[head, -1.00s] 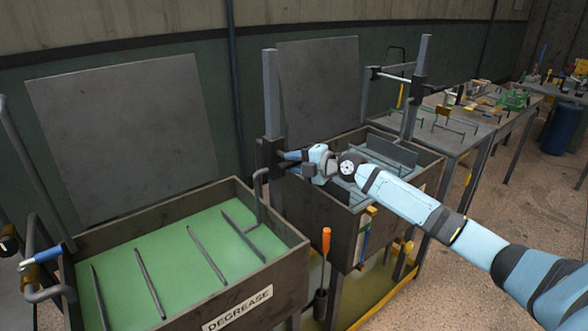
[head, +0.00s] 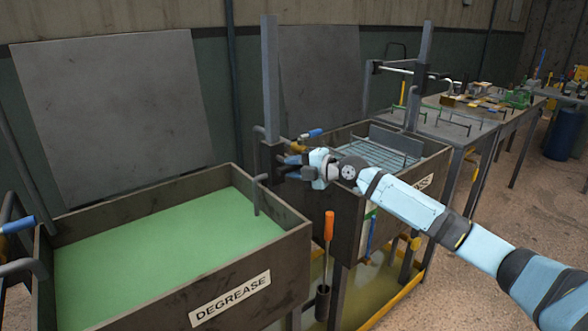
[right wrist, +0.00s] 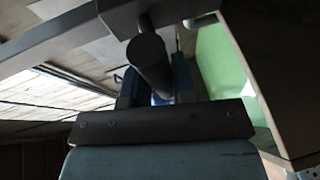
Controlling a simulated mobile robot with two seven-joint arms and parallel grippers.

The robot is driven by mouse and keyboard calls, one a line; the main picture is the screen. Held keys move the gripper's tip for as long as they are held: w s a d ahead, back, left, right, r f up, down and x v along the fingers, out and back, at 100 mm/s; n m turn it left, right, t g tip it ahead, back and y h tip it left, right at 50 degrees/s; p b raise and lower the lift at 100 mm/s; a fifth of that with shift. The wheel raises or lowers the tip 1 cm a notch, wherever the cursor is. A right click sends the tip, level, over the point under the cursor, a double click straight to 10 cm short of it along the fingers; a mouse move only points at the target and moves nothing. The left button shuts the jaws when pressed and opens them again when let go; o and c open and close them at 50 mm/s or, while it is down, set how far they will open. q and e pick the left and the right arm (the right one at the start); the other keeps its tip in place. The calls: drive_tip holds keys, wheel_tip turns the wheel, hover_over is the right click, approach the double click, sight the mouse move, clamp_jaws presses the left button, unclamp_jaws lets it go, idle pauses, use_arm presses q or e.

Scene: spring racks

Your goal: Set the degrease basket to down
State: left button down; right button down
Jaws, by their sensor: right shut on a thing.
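The degrease tank (head: 150,309) stands at the lower left in the head view, its label facing me. Its green liquid (head: 150,250) has an unbroken surface, with no basket bars showing through. A bent dark hanger rod (head: 257,195) goes into the liquid at the tank's back right corner. Beside it, a dark slide block (head: 268,158) sits low on an upright post (head: 270,80). My right gripper (head: 290,167) is at this block, shut on the degrease handle, which it mostly hides. In the right wrist view a dark round bar (right wrist: 148,58) runs close to the jaws. My left gripper is out of view.
A second tank (head: 335,205) with a wire rack stands just right, with a blue-ended lever (head: 311,134) behind my gripper. An orange-handled tool (head: 328,228) hangs between the tanks. Another blue handle (head: 17,225) is at the left edge. Benches (head: 450,125) with small parts extend right.

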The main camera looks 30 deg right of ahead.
drive_tip(key=shift+s+a+f, duration=0.1)
drive_tip(key=shift+a+f, duration=0.1)
drive_tip(key=shift+f, duration=0.4)
drive_tip(key=c, duration=1)
unclamp_jaws()
drive_tip(key=shift+d, duration=0.1)
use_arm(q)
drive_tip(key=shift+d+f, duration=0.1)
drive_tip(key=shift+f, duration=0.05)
use_arm(e)
drive_tip(key=shift+o, duration=0.2)
drive_tip(key=shift+r, duration=0.1)
drive_tip(key=shift+r, duration=0.15)
use_arm(q)
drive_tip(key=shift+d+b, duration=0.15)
drive_tip(key=shift+b, duration=0.7)
use_arm(e)
drive_tip(key=v, duration=1.3)
drive_tip(key=shift+s+d, duration=0.25)
drive_tip(key=shift+s, duration=0.05)
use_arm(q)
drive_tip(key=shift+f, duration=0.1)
